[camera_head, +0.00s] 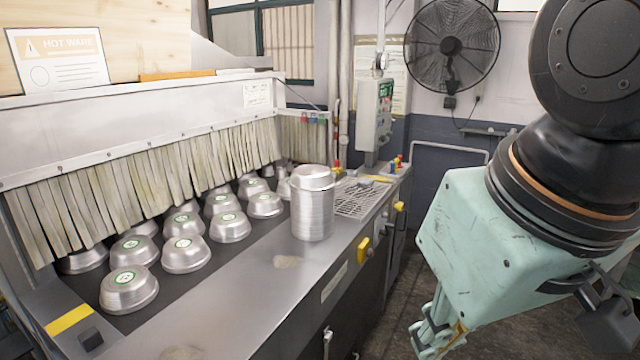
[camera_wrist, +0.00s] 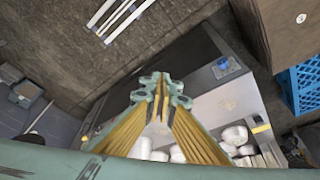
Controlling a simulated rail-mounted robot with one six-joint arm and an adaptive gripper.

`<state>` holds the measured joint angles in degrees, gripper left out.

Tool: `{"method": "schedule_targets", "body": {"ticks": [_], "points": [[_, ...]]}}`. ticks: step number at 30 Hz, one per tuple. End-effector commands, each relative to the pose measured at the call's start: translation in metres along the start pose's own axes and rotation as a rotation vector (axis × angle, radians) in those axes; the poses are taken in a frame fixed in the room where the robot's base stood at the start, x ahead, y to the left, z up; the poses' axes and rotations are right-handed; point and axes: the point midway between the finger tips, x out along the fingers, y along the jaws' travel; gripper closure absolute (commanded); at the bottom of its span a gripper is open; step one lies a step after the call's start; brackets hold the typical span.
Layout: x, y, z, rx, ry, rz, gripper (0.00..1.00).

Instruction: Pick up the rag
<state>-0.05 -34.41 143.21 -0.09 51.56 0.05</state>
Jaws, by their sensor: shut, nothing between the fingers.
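I cannot make out a rag for sure in either view. A flat beige patch (camera_head: 287,262) lies on the metal counter (camera_head: 250,300) in front of the pan stack; I cannot tell whether it is cloth or a stain. A similar patch (camera_head: 182,353) shows at the bottom edge. My gripper (camera_wrist: 160,88) is shut and empty in the wrist view, its pale green fingertips together. In the head view, part of my gripper (camera_head: 437,332) hangs at the bottom right, over the floor and apart from the counter; its lower end is cut off.
Several upturned metal pans (camera_head: 187,254) stand on the dark conveyor under a strip curtain (camera_head: 130,190). A tall pan stack (camera_head: 312,215) stands on the counter beside a grate (camera_head: 360,199). A control box (camera_head: 374,115) rises behind. A blue crate (camera_wrist: 300,85) shows at right in the wrist view.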

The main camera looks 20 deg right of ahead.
Motion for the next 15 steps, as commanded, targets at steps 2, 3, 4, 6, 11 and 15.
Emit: {"method": "schedule_targets", "body": {"ticks": [2,3,4,6,11,15], "points": [[0.0,0.0,0.0,0.0,0.0,0.0,1.0],[0.0,0.0,0.0,0.0,0.0,0.0,1.0],[0.0,0.0,0.0,0.0,0.0,0.0,1.0],[0.0,0.0,0.0,0.0,0.0,0.0,1.0],[0.0,0.0,0.0,0.0,0.0,0.0,0.85],[0.0,0.0,0.0,0.0,0.0,0.0,0.73]]}}
